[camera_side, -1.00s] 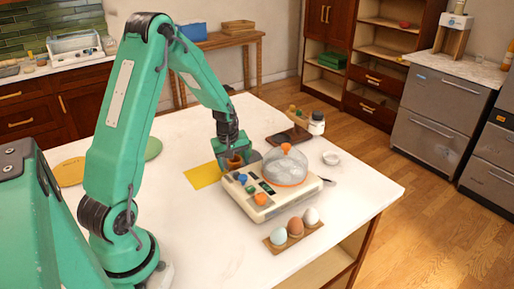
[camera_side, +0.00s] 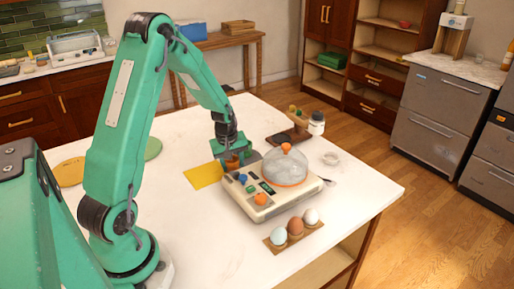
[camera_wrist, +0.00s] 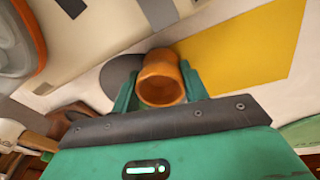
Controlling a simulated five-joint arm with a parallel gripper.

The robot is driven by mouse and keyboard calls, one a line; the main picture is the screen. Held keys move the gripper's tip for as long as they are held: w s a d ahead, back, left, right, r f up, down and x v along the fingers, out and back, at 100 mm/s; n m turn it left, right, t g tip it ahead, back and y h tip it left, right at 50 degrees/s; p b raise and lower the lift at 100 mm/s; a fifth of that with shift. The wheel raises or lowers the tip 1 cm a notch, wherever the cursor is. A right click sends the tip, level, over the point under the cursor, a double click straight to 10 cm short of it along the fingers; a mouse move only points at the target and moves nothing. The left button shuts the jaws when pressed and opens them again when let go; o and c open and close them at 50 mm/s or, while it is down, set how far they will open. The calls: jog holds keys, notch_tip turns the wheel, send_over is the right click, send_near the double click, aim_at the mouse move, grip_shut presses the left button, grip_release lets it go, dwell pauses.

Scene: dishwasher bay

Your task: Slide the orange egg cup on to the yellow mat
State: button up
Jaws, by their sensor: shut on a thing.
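My gripper (camera_side: 231,163) is shut on the orange egg cup (camera_wrist: 160,82), low over the white counter. In the wrist view the cup sits between the green jaws, its open mouth towards the camera and looking empty. The cup (camera_side: 232,161) is partly covered by the jaws in the side view. The yellow mat (camera_side: 204,176) lies flat to the left of my gripper in the side view. In the wrist view the mat (camera_wrist: 250,48) lies to the right of the cup, close to it. I cannot tell whether the cup's base touches the counter.
A cream egg cooker (camera_side: 258,208) with a clear domed lid (camera_side: 284,170) stands close on the right. A grey patch (camera_wrist: 121,78) lies beside the cup. A holder with three eggs (camera_side: 295,232) is at the front. A green disc (camera_side: 153,148) lies beyond the mat.

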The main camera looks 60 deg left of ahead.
jog(key=shift+s+a, duration=0.4)
jog(key=shift+s, duration=1.5)
jog(key=shift+s+a, duration=0.45)
jog(key=shift+s, duration=1.45)
jog(key=shift+s+a, duration=0.4)
jog(key=shift+s, duration=1.5)
jog(key=o, duration=1.1)
jog(key=shift+r, duration=0.1)
jog(key=shift+s+d+r, duration=0.15)
jog(key=shift+s+r, duration=0.05)
jog(key=shift+r, duration=1.05)
jog(key=shift+s+d+r, duration=0.15)
jog(key=shift+d+r, duration=0.05)
jog(key=shift+r, duration=1.05)
jog(key=shift+s+d+r, duration=0.15)
jog(key=shift+s+r, duration=0.05)
jog(key=shift+r, duration=1.05)
jog(key=shift+r, duration=0.1)
